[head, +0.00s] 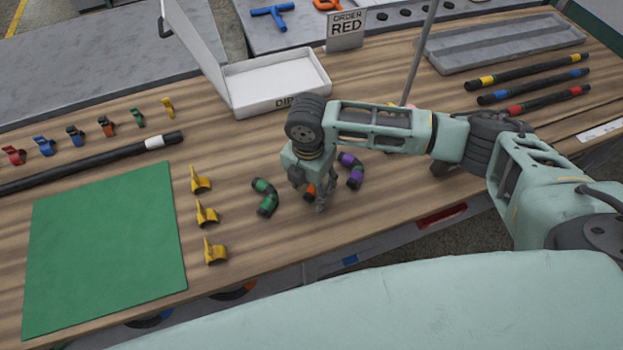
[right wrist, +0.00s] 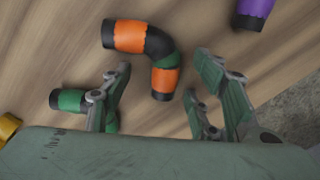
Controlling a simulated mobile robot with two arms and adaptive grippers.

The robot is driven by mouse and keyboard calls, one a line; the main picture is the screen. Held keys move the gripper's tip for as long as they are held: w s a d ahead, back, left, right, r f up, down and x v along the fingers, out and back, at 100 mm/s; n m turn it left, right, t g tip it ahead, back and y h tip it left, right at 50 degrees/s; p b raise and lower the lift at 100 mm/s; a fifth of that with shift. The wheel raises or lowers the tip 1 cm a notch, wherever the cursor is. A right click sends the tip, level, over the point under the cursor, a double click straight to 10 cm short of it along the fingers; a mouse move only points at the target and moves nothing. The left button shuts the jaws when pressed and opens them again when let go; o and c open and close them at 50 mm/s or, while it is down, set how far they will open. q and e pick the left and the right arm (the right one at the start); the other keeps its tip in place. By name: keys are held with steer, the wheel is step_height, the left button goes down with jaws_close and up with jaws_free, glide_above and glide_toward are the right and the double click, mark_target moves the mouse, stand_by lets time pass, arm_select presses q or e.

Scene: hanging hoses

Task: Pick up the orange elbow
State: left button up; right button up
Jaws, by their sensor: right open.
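The orange elbow (right wrist: 158,47), a bent black hose piece with orange bands, lies on the wooden table. In the head view only a bit of the orange elbow (head: 309,191) shows behind my right gripper (head: 318,203). My right gripper points down over it. In the right wrist view the open fingers of my right gripper (right wrist: 160,100) stand apart, with the elbow's lower orange end between or just beyond their tips. I cannot tell whether they touch it. My left gripper is not in view.
A green elbow (head: 265,197) lies close on the left and a purple elbow (head: 351,170) close on the right. Yellow clips (head: 207,213) and a green mat (head: 105,250) lie further left. A white bin (head: 275,85) and an order sign (head: 345,30) stand behind.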

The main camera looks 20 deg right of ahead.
steer(key=shift+w, duration=0.1)
jaws_close()
stand_by(0.4)
steer(key=shift+r, duration=0.1)
